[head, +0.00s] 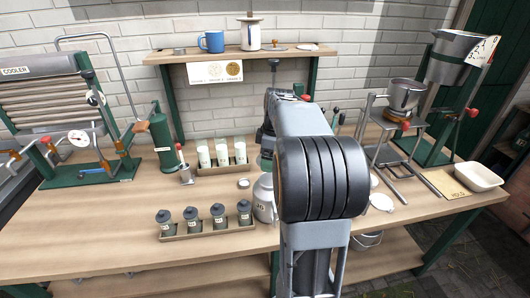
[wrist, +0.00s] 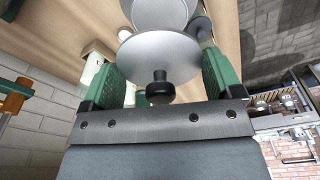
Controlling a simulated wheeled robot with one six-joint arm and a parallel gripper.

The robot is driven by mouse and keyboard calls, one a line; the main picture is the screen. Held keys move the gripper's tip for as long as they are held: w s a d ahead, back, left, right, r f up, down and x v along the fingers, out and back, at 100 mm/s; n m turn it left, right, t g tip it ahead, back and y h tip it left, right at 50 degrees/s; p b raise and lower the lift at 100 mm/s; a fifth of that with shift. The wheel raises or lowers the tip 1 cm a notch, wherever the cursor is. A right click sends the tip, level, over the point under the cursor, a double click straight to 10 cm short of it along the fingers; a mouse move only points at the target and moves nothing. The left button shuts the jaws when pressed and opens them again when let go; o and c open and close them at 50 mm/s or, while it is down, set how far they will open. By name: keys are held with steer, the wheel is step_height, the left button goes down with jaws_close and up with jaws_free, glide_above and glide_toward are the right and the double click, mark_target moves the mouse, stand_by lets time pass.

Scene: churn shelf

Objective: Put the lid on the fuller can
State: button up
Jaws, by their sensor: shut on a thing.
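My gripper (wrist: 160,88) has green finger pads on either side of a grey round lid (wrist: 158,62) with a black knob (wrist: 160,90), and is shut on it. In the head view my arm hides most of the gripper and the lid. A grey metal can (head: 264,201) with a label stands on the bench, partly behind my arm and below the gripper. In the wrist view a round pale shape (wrist: 160,10) lies beyond the lid; I cannot tell if it is a can's mouth. I cannot see any fill level, and another can may be hidden.
A rack of dark-topped jars (head: 205,232) and a tray of white bottles (head: 222,167) stand left of the can. A pale disc (head: 381,202) lies right of my arm. A stand with a pan (head: 405,93) and a white dish (head: 478,177) are further right.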

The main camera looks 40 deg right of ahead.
step_height(320, 180, down, 6)
steer(key=b, duration=0.4)
steer(key=shift+b, duration=0.4)
steer(key=shift+s, duration=0.1)
stand_by(1.1)
steer(key=shift+f, duration=0.25)
stand_by(1.3)
steer(key=o, duration=0.7)
steer(key=shift+r+p, duration=0.2)
steer(key=shift+p, duration=0.15)
steer(key=shift+r+p, duration=2.85)
steer(key=shift+r, duration=0.5)
